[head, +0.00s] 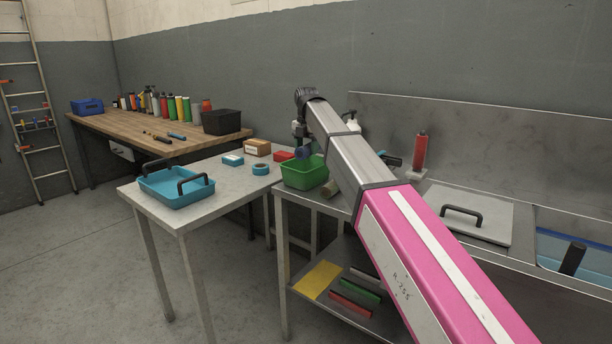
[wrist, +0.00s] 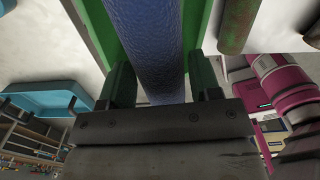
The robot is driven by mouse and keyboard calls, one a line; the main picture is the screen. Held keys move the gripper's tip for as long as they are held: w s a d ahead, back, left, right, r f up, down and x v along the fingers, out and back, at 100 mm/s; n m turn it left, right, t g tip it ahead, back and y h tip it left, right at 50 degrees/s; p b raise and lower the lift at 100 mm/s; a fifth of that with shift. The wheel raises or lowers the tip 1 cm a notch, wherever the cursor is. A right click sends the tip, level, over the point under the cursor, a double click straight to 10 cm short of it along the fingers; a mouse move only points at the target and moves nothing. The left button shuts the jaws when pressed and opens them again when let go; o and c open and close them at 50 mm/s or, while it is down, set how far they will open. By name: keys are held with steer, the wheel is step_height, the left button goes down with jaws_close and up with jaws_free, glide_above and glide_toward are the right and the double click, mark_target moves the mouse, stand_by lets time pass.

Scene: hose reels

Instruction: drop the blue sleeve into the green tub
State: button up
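The green tub (head: 301,178) stands on the metal counter near its left end, beside my forearm in the head view. In the wrist view its green wall (wrist: 243,30) shows behind the fingers. My gripper (head: 302,140) points down over the tub. In the wrist view my gripper (wrist: 163,84) has the blue sleeve (wrist: 148,40) between its two fingers, which sit close against both sides. The sleeve (head: 304,153) also shows small and dark in the head view, above the tub's opening. Its lower end is hard to make out.
A light table holds a blue tray (head: 176,188), a tape roll (head: 261,169) and small boxes. A red bottle (head: 420,152) and a handled lid (head: 464,222) are on the counter to the right. A brown cylinder (wrist: 237,25) lies close beside the tub.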

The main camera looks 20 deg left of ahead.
steer(key=shift+o, duration=1.2)
step_height(320, 180, up, 10)
steer(key=shift+f, duration=0.1)
steer(key=shift+r, duration=0.55)
steer(key=shift+s, duration=0.1)
